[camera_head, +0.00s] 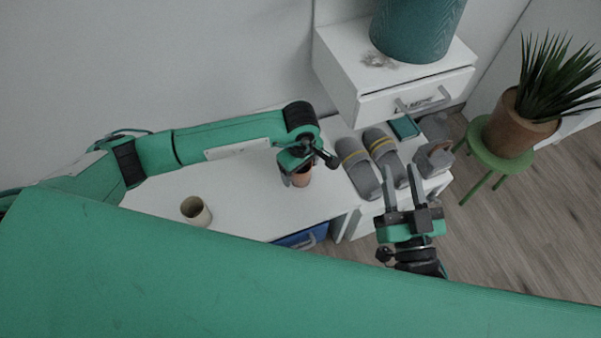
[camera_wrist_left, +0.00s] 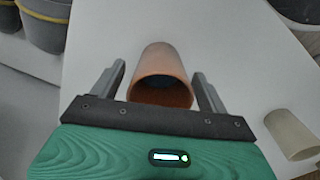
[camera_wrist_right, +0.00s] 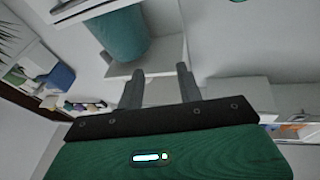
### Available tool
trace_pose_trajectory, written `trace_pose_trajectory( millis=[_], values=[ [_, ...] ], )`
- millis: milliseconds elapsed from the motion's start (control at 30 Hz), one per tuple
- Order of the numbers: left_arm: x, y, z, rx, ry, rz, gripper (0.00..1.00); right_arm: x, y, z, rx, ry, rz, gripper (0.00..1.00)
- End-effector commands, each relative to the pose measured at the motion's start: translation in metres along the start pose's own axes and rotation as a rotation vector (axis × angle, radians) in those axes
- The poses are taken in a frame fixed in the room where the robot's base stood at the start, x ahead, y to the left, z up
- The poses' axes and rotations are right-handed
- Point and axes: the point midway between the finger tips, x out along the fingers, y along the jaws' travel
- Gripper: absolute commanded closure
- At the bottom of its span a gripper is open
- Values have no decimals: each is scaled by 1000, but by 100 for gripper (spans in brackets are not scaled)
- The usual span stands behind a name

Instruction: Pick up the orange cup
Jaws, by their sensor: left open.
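The orange cup (camera_head: 302,176) stands on the white desk (camera_head: 255,205), partly hidden by my left gripper in the head view. In the left wrist view the cup (camera_wrist_left: 162,75) lies between the two fingers, its open rim facing the camera. My left gripper (camera_wrist_left: 160,80) is open, with a finger on each side of the cup and a visible gap on both sides. My right gripper (camera_head: 404,190) is open and empty, in the air right of the desk; its fingers (camera_wrist_right: 160,85) also show apart in the right wrist view.
A beige cup (camera_head: 196,211) stands on the desk to the left. Grey slippers (camera_head: 370,160) with yellow bands lie right of the orange cup. A white drawer unit (camera_head: 340,60) holds a teal container (camera_head: 415,30). A potted plant (camera_head: 515,125) stands on a green stool (camera_head: 500,163).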

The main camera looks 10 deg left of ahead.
Motion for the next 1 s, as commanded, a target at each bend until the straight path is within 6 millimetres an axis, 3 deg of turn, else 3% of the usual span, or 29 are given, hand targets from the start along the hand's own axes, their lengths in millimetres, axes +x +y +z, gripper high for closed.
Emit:
trace_pose_trajectory(
  millis=[233, 500, 533, 833, 1000],
  values=[
    [2, 0, 0, 0, 0, 1, 23, 1, 0, -3, -2, 14, 0, 64],
    [2, 0, 0, 0, 0, 1, 74, 1, 0, -3, -2, 13, 0, 64],
    [1, 0, 0, 0, 0, 1, 77, 1, 0, -3, -2, 12, 0, 64],
    [-2, 0, 0, 0, 0, 2, 77, 1, 0, -2, -2, 7, 0, 64],
    [-17, 1, 0, 0, -1, 3, 77, -3, -3, 10, 9, -63, -1, 64]
  ],
)
